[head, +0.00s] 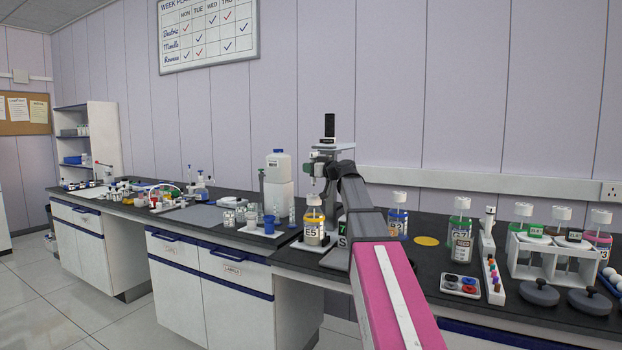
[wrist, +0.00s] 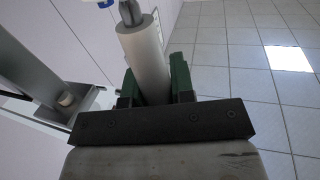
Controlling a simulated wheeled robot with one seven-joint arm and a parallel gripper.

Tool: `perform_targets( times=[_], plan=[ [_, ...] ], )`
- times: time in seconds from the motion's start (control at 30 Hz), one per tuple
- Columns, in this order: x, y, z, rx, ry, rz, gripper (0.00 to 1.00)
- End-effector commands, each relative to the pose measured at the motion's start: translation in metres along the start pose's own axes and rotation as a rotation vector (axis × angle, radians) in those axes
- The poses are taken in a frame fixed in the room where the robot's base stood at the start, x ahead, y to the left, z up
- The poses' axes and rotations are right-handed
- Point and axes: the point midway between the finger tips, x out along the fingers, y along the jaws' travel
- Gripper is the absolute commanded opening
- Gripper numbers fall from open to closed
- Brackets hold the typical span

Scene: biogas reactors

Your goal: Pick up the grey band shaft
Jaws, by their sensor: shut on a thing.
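My gripper (wrist: 155,82) is shut in the wrist view, with a dark green finger on each side of a pale grey cylinder. I take this cylinder to be the grey band shaft (wrist: 144,55). It points away from the palm, leaning a little left, and has a darker grey metal piece at its far end. Its near end is hidden between the fingers and behind the dark gripper bar. In the head view my arm reaches over the bench towards the grey equipment at its middle; the shaft and fingers cannot be clearly made out there.
Bottle E5 (head: 313,226) stands close to the left of my arm. A bottle with a blue collar (head: 398,221) and bottle G7 (head: 461,243) stand to its right. A white rack (head: 552,258) and grey round weights (head: 539,293) are further right. Tiled floor (wrist: 285,110) shows in the wrist view.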

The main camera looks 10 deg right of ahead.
Motion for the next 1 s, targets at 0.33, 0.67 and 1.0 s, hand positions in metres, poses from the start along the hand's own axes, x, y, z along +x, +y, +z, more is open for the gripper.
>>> perform_targets(
  times=[0.33,0.67,1.0],
  plan=[
    [0.013,-0.079,-0.044,-0.002,0.001,-0.004,0.00],
    [0.019,-0.110,-0.064,0.000,0.001,-0.002,0.00],
    [0.020,-0.112,-0.073,0.000,0.000,-0.002,0.00]
  ],
)
